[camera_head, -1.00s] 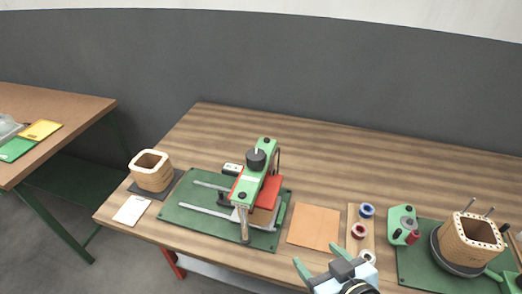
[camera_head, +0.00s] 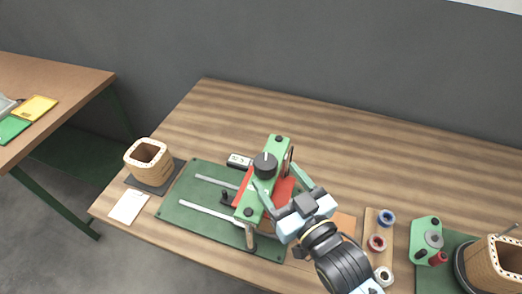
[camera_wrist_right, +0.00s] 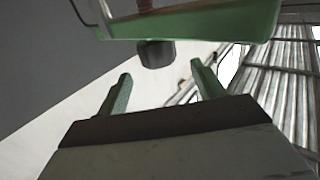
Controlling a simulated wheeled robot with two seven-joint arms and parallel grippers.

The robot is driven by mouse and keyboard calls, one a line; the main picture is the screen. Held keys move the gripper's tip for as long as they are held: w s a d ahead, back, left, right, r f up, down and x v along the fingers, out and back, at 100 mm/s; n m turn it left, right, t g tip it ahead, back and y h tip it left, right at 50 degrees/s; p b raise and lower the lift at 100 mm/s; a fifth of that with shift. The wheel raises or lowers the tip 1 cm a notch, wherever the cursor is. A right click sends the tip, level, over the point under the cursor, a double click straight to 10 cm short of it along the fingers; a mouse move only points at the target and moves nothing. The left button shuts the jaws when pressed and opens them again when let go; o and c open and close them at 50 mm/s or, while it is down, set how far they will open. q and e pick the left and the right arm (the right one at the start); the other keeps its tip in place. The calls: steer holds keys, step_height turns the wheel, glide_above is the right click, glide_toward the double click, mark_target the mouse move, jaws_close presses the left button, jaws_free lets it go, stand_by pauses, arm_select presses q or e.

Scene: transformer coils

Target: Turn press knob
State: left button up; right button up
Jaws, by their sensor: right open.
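The green press (camera_head: 252,203) stands on a green base plate (camera_head: 180,208) with two pale rails. Its black round knob (camera_head: 265,166), with a light mark on top, sits on the upper arm of the press. My right gripper (camera_head: 277,174) is open and empty at the press, its fingers pointing toward the knob from the front right. In the right wrist view, a dark cylinder (camera_wrist_right: 156,54), likely the knob, shows beyond the gap between the open fingertips (camera_wrist_right: 160,70), under a green part (camera_wrist_right: 190,24). I cannot tell whether either finger touches it. My left gripper is not in view.
A wooden coil frame (camera_head: 148,160) and white card (camera_head: 128,207) are at the left. Spools on a board (camera_head: 370,228), a green fixture (camera_head: 427,240) and another coil frame (camera_head: 497,268) are at the right. The table's back is clear.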

mark_target(261, 154)
steer(key=x, duration=0.7)
steer(key=shift+w+a, duration=0.1)
steer(key=shift+w, duration=0.05)
steer(key=shift+w+a, duration=0.15)
steer(key=shift+w, duration=0.15)
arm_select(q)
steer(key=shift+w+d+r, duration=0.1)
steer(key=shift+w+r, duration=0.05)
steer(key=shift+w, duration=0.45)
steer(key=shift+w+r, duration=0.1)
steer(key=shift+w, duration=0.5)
arm_select(e)
steer(key=c, duration=1)
